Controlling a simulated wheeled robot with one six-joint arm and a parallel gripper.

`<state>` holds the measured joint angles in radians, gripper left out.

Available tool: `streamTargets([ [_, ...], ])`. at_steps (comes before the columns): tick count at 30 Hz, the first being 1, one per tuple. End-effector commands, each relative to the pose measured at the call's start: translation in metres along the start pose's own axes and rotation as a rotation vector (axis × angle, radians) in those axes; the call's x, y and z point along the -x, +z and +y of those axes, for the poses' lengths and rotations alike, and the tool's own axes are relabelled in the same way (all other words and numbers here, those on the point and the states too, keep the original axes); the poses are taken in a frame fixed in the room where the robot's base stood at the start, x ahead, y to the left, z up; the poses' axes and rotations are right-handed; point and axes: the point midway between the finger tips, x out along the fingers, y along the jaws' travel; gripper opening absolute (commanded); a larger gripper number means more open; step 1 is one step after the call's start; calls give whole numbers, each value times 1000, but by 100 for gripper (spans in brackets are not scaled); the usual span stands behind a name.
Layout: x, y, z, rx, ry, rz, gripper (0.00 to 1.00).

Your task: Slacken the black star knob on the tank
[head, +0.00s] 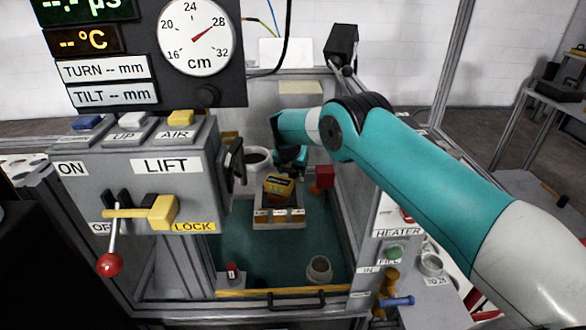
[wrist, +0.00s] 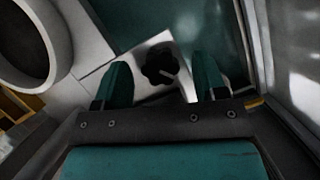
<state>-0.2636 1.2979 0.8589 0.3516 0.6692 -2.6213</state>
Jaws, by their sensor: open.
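In the wrist view the black star knob (wrist: 160,66) sits on a pale grey plate (wrist: 143,52), with a light mark on its right side. My gripper (wrist: 163,62) is open, one teal finger on each side of the knob in the picture, with gaps on both sides. I cannot tell whether the fingertips are level with the knob or above it. In the head view my gripper (head: 290,160) is inside the frame at the back of the teal-floored tank (head: 235,265). I cannot make out the star knob there.
A white round pot (head: 257,158) stands left of my gripper; it also shows in the wrist view (wrist: 58,30). A yellow-topped block (head: 280,186) and a red block (head: 325,177) are close by. The lift box (head: 130,180) stands left, clear panels right.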

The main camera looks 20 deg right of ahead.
Motion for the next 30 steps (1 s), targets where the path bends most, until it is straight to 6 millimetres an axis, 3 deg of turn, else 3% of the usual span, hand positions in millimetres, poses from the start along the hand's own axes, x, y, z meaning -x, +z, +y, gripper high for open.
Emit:
streamTargets([
  [10,-3,0,0,-1,0,-1,63],
  [16,-3,0,0,-1,0,-1,17],
  [21,-3,1,-1,33,14,-1,17],
  [30,-5,0,-2,356,148,0,17],
])
